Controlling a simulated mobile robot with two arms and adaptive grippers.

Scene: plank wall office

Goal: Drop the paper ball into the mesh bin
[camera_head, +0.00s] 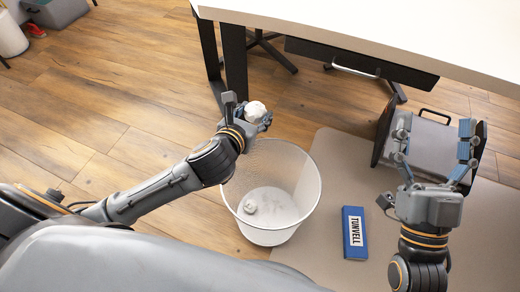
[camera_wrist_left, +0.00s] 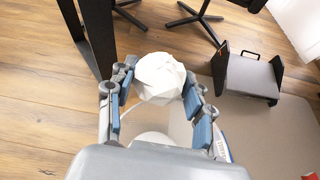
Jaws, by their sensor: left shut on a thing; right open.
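A crumpled white paper ball (camera_head: 255,111) is held in my left gripper (camera_head: 250,116). It also shows between the blue finger pads in the left wrist view (camera_wrist_left: 160,77). The white mesh bin (camera_head: 304,208) stands upright on the floor, just below and to the right of the left gripper. A small whitish crumpled thing (camera_head: 250,206) lies inside on the bin's bottom. The ball is above the bin's back left rim; whether it is inside the rim's outline is hard to tell. My right gripper (camera_head: 436,150) is open and empty, right of the bin.
A blue box marked TUNVELL (camera_head: 354,233) lies on the beige mat (camera_head: 335,170) right of the bin. A grey and black case-like object (camera_head: 430,146) stands behind the right gripper. A white desk (camera_head: 400,35) with dark legs spans the back.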

